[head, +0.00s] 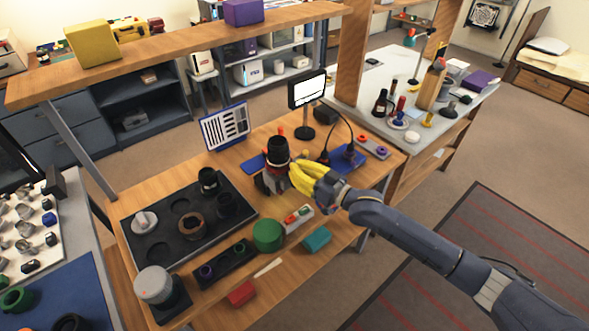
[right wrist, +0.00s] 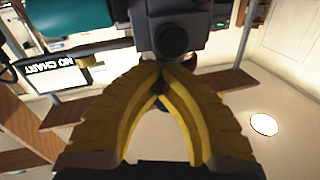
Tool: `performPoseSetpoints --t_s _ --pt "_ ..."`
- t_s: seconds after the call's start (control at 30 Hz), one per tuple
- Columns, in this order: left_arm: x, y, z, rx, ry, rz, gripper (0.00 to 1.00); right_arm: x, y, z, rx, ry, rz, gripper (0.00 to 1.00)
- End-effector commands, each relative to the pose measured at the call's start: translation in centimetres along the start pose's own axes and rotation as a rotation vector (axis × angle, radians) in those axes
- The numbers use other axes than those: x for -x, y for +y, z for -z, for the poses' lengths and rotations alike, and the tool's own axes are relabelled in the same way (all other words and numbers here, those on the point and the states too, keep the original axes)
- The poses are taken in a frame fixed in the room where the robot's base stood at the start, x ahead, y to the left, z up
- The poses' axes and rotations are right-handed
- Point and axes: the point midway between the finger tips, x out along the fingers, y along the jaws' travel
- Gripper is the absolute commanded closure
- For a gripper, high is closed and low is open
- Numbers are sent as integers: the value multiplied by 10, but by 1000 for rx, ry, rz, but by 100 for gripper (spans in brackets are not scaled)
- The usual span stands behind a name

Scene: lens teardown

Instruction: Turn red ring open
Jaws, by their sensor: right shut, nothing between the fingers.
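A black lens (head: 278,150) stands upright in a dark holder at the middle of the wooden bench. Small red parts show around it, but I cannot tell which is the red ring. My right gripper (head: 294,172), with yellow fingers, is just right of the lens and low against its holder. Its fingers are closed together with nothing held. In the right wrist view the fingertips (right wrist: 160,68) meet right below a dark grey body with a round black knob (right wrist: 172,40); I cannot tell whether they touch it. My left gripper is out of view.
A black parts tray (head: 150,233) with lens pieces lies left of the lens. A green cylinder (head: 268,235), a teal block (head: 317,238) and a red block (head: 241,293) are near the front edge. A small screen (head: 307,90) stands behind, and a raised shelf spans the back.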

Motion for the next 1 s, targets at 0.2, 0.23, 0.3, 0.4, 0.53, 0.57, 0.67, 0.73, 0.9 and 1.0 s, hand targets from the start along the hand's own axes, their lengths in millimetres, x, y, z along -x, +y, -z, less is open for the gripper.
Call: performPoseSetpoints --t_s 0.2,0.23,0.3,0.4,0.53,0.57,0.67,0.73,0.9,1.0 --pt "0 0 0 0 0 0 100 1 3 2 1 2 1 100" --pt "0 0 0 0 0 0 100 1 3 2 1 2 0 100" --pt "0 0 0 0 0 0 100 1 4 2 1 2 0 100" --pt "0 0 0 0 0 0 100 1 4 2 2 2 -1 95" --pt "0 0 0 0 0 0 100 1 3 2 1 1 -1 80" --pt "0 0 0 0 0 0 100 1 3 1 1 1 0 76" --pt "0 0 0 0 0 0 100 1 3 1 1 0 0 64" --pt "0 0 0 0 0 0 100 1 3 1 1 0 0 59" --pt "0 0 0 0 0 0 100 1 3 0 1 -1 0 59" --pt "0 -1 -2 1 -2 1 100 3 3 0 1 -1 0 59"
